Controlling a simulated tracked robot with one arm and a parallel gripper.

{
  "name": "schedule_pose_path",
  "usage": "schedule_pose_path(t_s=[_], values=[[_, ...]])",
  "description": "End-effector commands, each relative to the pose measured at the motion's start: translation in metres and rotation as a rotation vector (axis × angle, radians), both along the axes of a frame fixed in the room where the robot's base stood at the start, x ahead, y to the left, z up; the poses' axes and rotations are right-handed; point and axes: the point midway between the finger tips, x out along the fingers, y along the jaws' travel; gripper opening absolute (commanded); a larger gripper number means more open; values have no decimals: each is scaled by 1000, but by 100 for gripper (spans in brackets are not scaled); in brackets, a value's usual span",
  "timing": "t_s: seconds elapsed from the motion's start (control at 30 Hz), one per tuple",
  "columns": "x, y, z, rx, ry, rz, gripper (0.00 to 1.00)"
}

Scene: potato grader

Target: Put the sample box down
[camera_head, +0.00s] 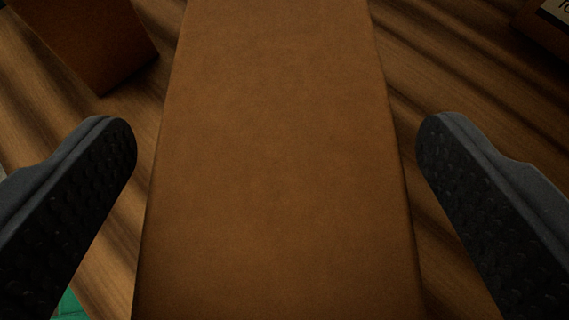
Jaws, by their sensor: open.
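A brown cardboard box, which seems to be the sample box (275,160), fills the middle of the head camera view. It stands on a wooden surface (440,100). Its top and bottom ends run out of the picture. My gripper (276,150) is open, with one dark, textured finger on each side of the box. A gap shows between each finger and the box, so neither finger appears to touch it.
Another brown box (95,40) stands at the upper left. A third brown box (545,30) with a pale label is cut off at the upper right corner. A green patch (70,305) shows at the lower left edge. Bare wood lies right of the middle box.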

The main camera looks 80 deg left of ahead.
Motion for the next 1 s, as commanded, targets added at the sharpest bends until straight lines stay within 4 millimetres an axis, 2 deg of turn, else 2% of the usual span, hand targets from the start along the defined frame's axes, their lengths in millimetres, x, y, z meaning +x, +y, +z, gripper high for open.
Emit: schedule_pose_path(t_s=[0.17,0.7,1.0], values=[[-2,-15,7,0,-1,-2,85],[-15,-81,43,-2,-2,-2,85],[-19,-101,55,-1,0,0,85]])
